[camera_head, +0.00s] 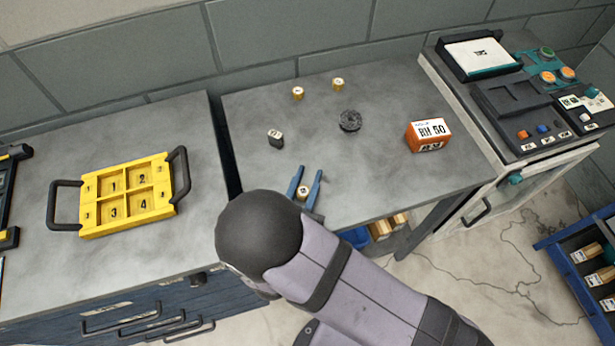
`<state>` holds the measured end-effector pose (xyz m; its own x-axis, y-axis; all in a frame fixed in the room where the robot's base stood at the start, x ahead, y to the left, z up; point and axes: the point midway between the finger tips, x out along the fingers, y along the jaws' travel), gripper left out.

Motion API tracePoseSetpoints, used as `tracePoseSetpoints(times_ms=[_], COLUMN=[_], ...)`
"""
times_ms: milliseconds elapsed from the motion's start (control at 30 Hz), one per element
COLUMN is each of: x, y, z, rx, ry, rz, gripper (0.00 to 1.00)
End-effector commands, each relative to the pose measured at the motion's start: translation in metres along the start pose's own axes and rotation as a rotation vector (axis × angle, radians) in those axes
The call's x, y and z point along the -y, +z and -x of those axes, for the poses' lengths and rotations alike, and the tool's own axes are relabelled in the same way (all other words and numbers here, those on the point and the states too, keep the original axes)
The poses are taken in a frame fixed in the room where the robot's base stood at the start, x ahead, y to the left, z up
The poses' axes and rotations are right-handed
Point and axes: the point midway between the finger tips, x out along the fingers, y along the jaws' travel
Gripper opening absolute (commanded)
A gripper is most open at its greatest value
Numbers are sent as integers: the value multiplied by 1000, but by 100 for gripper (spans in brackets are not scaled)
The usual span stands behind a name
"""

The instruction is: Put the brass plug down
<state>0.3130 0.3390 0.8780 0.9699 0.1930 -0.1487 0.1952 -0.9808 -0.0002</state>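A small brass plug (303,192) with a pale, marked top shows between the two blue fingers of my gripper (306,186), over the front part of the grey middle table (370,187). The fingers stand on either side of it with little or no gap. I cannot tell whether they press on it or whether it touches the table. The dark round end of my arm hides the rest of the gripper. Two similar brass plugs stand upright near the back wall, one at left (298,93) and one at right (338,84).
On this table are a dark block with a pale top (276,139), a black round part (350,121) and an orange-and-white box (428,136). A yellow numbered tray (128,231) lies on the left bench. A machine (520,100) stands at right. The table's centre is clear.

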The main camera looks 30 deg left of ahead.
Motion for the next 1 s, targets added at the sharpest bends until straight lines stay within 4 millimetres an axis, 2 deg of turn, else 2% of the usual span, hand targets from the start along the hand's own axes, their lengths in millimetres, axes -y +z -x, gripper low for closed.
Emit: tracePoseSetpoints(times_ms=[33, 67, 467, 1000], x=[0, 0, 1, 1], y=[0, 0, 0, 1], z=[0, 0, 3, 64], rx=[1, 1, 1, 0], ry=[0, 0, -2, -4], rz=[0, 0, 0, -1], gripper=[38, 43, 43, 43])
